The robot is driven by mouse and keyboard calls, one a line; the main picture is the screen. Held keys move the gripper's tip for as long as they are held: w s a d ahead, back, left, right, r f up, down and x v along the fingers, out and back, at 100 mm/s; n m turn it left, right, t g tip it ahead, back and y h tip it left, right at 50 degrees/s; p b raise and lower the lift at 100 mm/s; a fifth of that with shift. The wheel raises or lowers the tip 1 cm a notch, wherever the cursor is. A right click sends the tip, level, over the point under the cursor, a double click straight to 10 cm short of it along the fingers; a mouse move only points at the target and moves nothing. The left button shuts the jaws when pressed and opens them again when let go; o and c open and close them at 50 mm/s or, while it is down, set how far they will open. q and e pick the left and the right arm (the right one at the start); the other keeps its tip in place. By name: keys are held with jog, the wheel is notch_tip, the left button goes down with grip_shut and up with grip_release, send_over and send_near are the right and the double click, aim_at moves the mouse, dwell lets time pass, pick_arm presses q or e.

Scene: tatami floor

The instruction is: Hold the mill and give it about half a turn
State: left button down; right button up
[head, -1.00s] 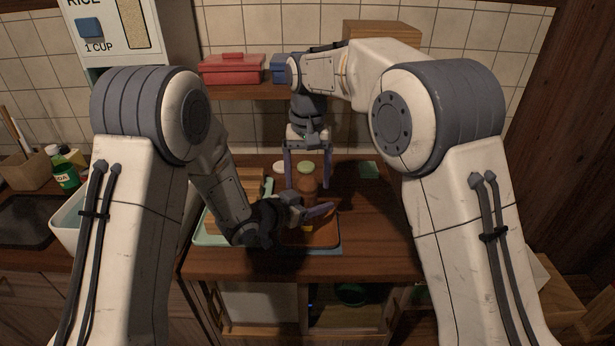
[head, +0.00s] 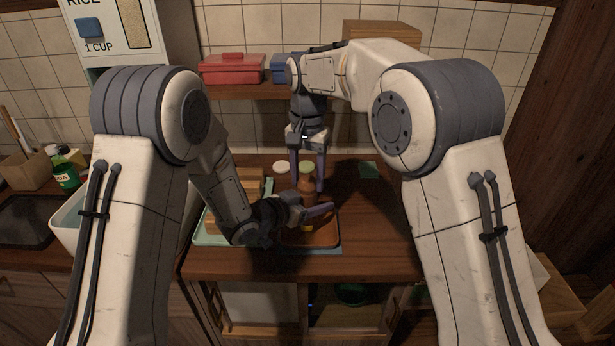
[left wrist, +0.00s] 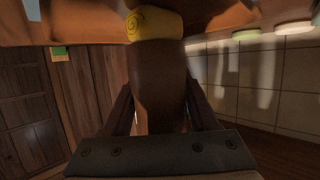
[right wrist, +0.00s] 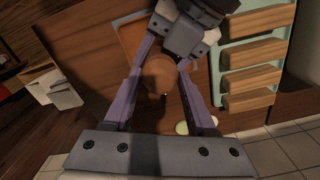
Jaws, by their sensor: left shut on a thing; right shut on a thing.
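The mill is a brown upright body (head: 306,188) standing over the brown tray (head: 326,238). A yellow band with a spiral mark shows at its lower end in the left wrist view, where the mill's body (left wrist: 158,85) fills the middle. My left gripper (head: 318,211) comes in low from the left and is shut on the mill's body. My right gripper (head: 306,184) reaches down from above and is shut on the mill's upper part. In the right wrist view the mill's round top (right wrist: 158,76) lies between the purple fingers. The exact finger contacts are partly hidden.
A mint-green rack (right wrist: 216,62) with wooden blocks stands left of the mill, close to my left forearm. A white disc (head: 281,168) and a green disc (head: 306,165) lie behind. A green square (head: 369,170) lies at the right. The right of the counter is mostly clear.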

aim_at(308, 178)
dwell(0.3)
jog(key=o, duration=1.4)
jog(key=shift+c, duration=0.2)
notch_tip(308, 178, up, 12)
pick_arm(q)
jog(key=shift+c, duration=0.5)
grip_release()
